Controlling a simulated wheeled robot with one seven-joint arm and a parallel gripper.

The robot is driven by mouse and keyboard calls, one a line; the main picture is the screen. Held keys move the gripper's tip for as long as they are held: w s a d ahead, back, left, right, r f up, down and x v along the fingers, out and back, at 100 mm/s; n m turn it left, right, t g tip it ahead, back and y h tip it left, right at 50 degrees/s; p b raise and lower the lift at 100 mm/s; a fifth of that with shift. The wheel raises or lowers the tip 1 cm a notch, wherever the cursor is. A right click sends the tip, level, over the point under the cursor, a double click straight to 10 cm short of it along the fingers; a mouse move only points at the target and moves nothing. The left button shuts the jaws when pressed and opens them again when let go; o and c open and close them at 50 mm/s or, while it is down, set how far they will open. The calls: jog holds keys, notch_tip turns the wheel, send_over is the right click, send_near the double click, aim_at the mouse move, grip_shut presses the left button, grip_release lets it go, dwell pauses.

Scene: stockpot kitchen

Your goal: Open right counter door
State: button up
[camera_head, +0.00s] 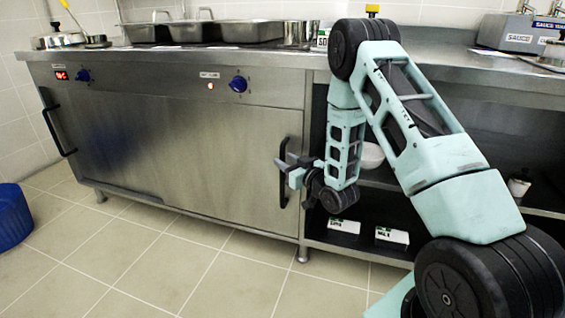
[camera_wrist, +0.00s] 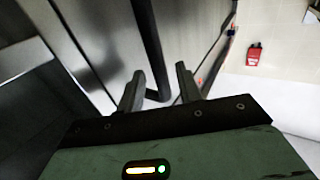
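The right counter door (camera_head: 235,165) is a brushed steel panel under the counter and looks shut. Its black vertical bar handle (camera_head: 284,190) is near the panel's right edge. My gripper (camera_head: 284,168) is at the handle in the head view, partly covering it. In the wrist view, my gripper (camera_wrist: 158,78) has its two fingers apart. The dark handle bar (camera_wrist: 148,40) passes between or just beyond them, with gaps visible on both sides. I cannot tell whether either finger touches it. The left counter door (camera_head: 105,140) has its own black handle (camera_head: 56,130) and looks shut.
Open shelves (camera_head: 350,245) right of the door hold small white boxes and a bowl (camera_head: 371,155). A blue bin (camera_head: 12,215) stands on the floor at far left. Metal pans (camera_head: 240,31) sit on the counter. The tiled floor (camera_head: 190,265) before the doors is clear.

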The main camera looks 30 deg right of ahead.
jog(key=shift+w+a, duration=0.1)
jog(key=shift+w, duration=1.05)
